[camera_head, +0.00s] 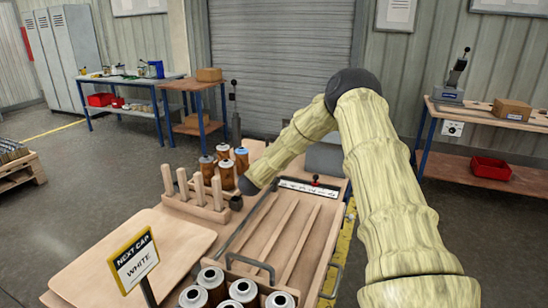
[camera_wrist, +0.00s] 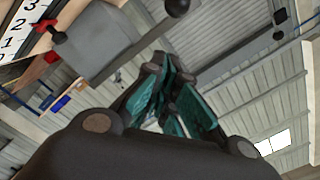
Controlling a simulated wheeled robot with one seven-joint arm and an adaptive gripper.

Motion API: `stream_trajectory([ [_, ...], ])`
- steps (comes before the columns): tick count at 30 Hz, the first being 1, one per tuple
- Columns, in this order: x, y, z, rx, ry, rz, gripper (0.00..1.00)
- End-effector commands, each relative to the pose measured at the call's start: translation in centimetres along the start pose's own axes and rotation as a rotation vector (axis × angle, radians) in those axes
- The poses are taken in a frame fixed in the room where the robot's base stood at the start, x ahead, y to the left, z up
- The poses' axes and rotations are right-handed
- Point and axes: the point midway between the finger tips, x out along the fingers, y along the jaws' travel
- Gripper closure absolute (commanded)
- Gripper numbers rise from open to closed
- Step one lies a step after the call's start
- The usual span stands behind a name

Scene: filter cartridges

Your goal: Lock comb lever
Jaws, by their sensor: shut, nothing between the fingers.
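A small red lever with a black knob (camera_head: 315,179) stands on the white scale plate at the far end of the slatted wooden tray (camera_head: 285,232). It also shows at the upper left of the wrist view (camera_wrist: 57,38), beside the numbers 1, 2 and 3. A taller dark post with a knob (camera_head: 234,98) rises behind the cartridges. I cannot tell which one is the comb lever. My gripper (camera_head: 237,201) is low beside the wooden peg rack (camera_head: 196,206), left of the tray and apart from the red lever. Its teal-padded fingers (camera_wrist: 166,88) are shut and empty.
Several copper-coloured cartridges (camera_head: 207,167) stand behind the peg rack. A box of grey cartridges (camera_head: 243,290) is at the front. A sign (camera_head: 133,261) reads "NEXT CAP WHITE", by a bare wooden board (camera_head: 85,262). My arm crosses over the tray's right side.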

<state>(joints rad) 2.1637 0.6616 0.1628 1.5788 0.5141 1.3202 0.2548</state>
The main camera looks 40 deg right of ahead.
Motion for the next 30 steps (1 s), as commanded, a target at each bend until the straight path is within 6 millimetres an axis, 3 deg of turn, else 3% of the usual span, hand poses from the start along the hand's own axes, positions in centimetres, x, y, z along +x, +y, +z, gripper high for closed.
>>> stream_trajectory([
  [6, -3.4, 0.0, -0.1, 0.001, 0.0, -0.001, 1.0],
  [11, -4.8, -0.1, 0.1, 0.001, -0.001, -0.002, 1.0],
  [30, -5.2, -0.2, 0.1, 0.001, -0.001, -0.002, 1.0],
])
